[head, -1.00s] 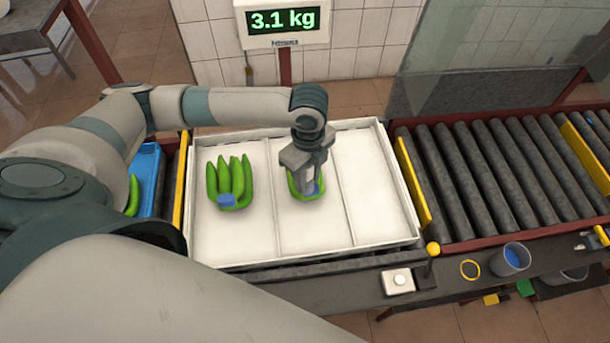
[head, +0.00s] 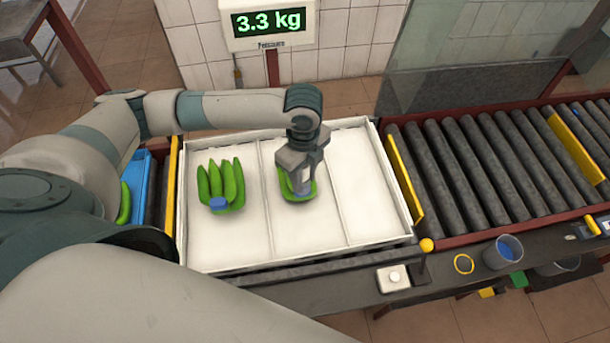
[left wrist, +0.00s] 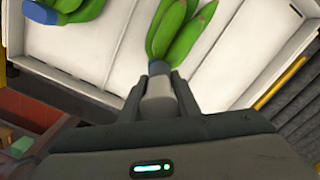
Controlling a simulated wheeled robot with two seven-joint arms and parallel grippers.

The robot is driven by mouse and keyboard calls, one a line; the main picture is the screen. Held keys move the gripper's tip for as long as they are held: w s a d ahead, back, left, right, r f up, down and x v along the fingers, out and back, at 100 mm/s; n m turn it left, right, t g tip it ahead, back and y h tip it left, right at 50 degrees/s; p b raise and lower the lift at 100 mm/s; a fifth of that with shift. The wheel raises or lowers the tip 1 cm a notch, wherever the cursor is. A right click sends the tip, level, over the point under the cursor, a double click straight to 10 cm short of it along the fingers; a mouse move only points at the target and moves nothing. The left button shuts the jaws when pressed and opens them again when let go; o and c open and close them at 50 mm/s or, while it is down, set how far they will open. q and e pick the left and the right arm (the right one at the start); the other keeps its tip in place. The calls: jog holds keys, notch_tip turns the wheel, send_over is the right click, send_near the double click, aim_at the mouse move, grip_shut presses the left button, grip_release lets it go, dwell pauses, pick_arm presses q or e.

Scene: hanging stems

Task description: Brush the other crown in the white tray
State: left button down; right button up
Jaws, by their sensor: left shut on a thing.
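The white tray (head: 345,235) has three compartments. A green banana hand (head: 221,184) lies in the left compartment with a blue crown (head: 218,203) facing me; it shows at the upper left of the left wrist view. A second banana hand (left wrist: 178,30) lies in the middle compartment, partly hidden under my left gripper (head: 301,182). That gripper is shut on a pale grey brush handle (left wrist: 158,104), pointing down at this hand's crown end. Some blue shows at the crown there; bristle contact is hidden. The right compartment is empty. My right gripper is not in view.
A scale display (head: 268,21) reads 3.3 kg behind the tray. Rollers (head: 480,170) run to the right, past a yellow bar. A blue crate (head: 140,185) is at the left. A cup with blue contents (head: 503,252) and a white button box (head: 393,278) stand in front.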

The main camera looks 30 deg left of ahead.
pick_arm(q)
jog(key=shift+s+a+r, duration=0.1)
jog(key=shift+s+a, duration=0.5)
jog(key=shift+a, duration=0.1)
jog(key=shift+w+d, duration=0.15)
jog(key=shift+w+d, duration=0.55)
jog(key=shift+d, duration=0.15)
dwell(0.4)
jog(key=shift+r, duration=4.45)
